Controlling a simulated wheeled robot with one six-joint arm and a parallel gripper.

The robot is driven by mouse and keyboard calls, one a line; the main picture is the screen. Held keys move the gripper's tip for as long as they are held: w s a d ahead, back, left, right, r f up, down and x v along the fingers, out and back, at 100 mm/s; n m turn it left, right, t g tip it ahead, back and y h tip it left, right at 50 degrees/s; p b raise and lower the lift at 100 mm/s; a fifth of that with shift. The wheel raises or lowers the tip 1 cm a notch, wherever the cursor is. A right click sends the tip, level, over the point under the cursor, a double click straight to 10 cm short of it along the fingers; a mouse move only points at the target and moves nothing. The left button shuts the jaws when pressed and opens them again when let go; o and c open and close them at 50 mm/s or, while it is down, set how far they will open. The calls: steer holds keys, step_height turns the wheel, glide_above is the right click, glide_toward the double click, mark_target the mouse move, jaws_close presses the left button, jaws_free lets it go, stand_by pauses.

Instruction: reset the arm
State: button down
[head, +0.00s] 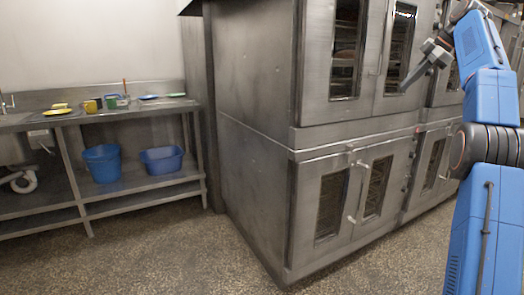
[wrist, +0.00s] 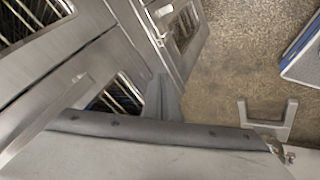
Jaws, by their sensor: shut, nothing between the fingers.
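My gripper (head: 410,82) is at the upper right of the head view, at the end of my raised blue arm. Its fingers are together and empty, and they point down and left in front of the upper doors of a steel oven (head: 255,85). I cannot tell from this view whether they touch the doors. In the wrist view the oven front (wrist: 105,55) fills the upper left, close by. A large grey shape across the bottom of that view hides what lies behind it.
A steel table (head: 150,110) stands at the left, with yellow and green items on top. A blue bucket (head: 102,163) and a blue tub (head: 162,160) sit on its lower shelf. The speckled floor (head: 165,255) in front is clear.

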steer(key=s+a+f+m+h, duration=0.2)
steer(key=s+a+f+m, duration=0.2)
steer(key=s+a+m, duration=0.75)
steer(key=s+a+f+m+h, duration=0.1)
steer(key=s+a+f, duration=0.3)
steer(key=s+f, duration=0.3)
steer(key=s+a+f+m, duration=0.1)
steer(key=s+a+f, duration=0.25)
steer(key=s, duration=0.65)
steer(key=s+a+f+h, duration=0.1)
steer(key=s+a+f, duration=0.2)
steer(key=s+f, duration=0.45)
steer(key=s+f+m+h, duration=0.1)
steer(key=s+f+m, duration=0.2)
steer(key=s+f, duration=1.3)
step_height(320, 180, down, 2)
steer(key=shift+s+a+f, duration=0.2)
steer(key=shift+a, duration=0.25)
steer(key=shift+m, duration=0.25)
